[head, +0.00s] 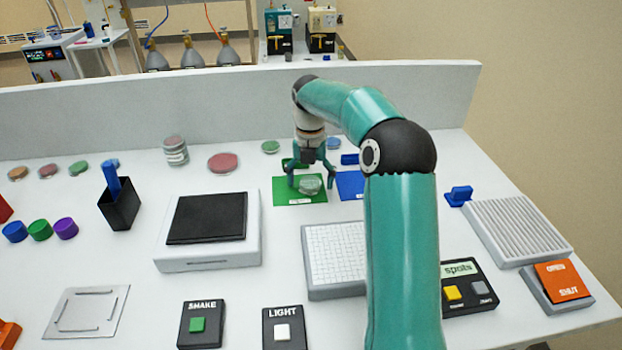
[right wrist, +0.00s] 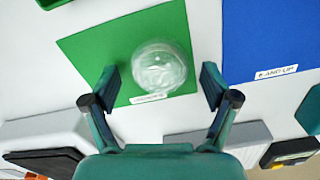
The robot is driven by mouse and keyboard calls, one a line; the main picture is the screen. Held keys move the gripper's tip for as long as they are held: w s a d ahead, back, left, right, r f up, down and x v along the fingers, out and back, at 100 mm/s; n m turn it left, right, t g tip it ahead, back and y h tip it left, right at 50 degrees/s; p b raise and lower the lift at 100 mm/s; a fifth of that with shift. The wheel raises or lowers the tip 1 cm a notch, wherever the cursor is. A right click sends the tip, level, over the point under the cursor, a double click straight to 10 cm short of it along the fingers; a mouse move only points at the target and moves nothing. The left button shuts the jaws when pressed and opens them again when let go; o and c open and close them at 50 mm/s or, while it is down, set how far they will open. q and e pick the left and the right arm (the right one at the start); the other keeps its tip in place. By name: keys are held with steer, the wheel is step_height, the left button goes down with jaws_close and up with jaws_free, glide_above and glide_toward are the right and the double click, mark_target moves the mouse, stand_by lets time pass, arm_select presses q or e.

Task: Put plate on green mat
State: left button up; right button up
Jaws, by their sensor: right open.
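The green mat (head: 285,193) lies flat on the bench near the back. A clear round plate (head: 310,186) rests on the mat's right part, near its front edge. In the right wrist view the plate (right wrist: 159,66) lies on the green mat (right wrist: 95,62), close to a small label. My right gripper (head: 312,185) is over the plate with its fingers open. In the right wrist view the open fingers of my right gripper (right wrist: 160,88) stand on either side of the plate, apart from it. My left gripper is not in view.
A blue mat (head: 351,186) lies right of the green one. A scale-like device (head: 210,225) and a white gridded block (head: 335,255) stand in front. Several coloured plates, one being red (head: 223,162), lie along the back wall (head: 240,105). A black holder (head: 120,208) stands left.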

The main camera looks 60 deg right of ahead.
step_height(320, 180, up, 12)
steer(key=p, duration=0.3)
stand_by(0.8)
